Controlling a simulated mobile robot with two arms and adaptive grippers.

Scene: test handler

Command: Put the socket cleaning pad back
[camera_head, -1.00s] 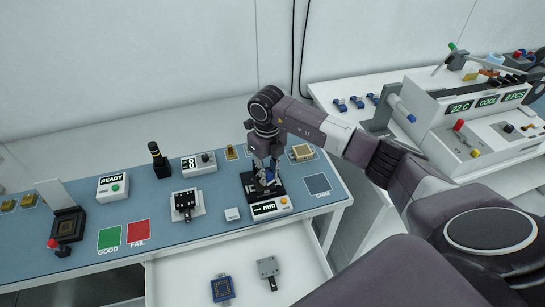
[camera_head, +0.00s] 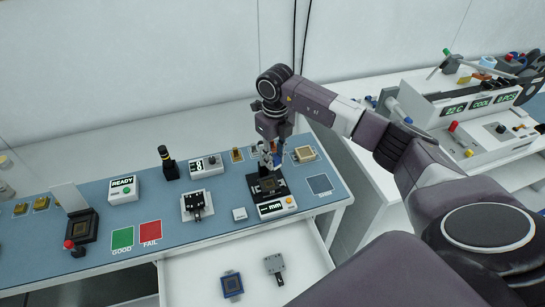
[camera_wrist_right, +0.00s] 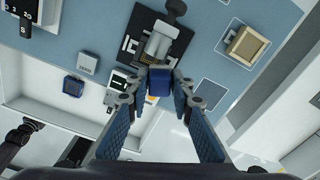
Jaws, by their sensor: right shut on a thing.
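My right gripper (camera_head: 272,160) is over the back part of the black measuring device (camera_head: 268,190), which has a lit "mm" display. In the right wrist view my right gripper (camera_wrist_right: 158,85) is shut on a small blue block (camera_wrist_right: 158,80). This looks like the socket cleaning pad, but its underside is hidden. The black device (camera_wrist_right: 130,45) lies beyond the fingers there, and I cannot tell whether the block touches it. A black socket with a raised lid (camera_head: 82,226) stands at the left of the blue bench. My left gripper is out of view.
Behind and right of the device sits a tan tray (camera_head: 305,154); a dark blue marked square (camera_head: 319,184) is bare. The open white drawer (camera_head: 190,270) holds a blue-framed part (camera_head: 231,285) and a grey part (camera_head: 275,266). Green and red pads (camera_head: 150,231) lie on the bench front.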

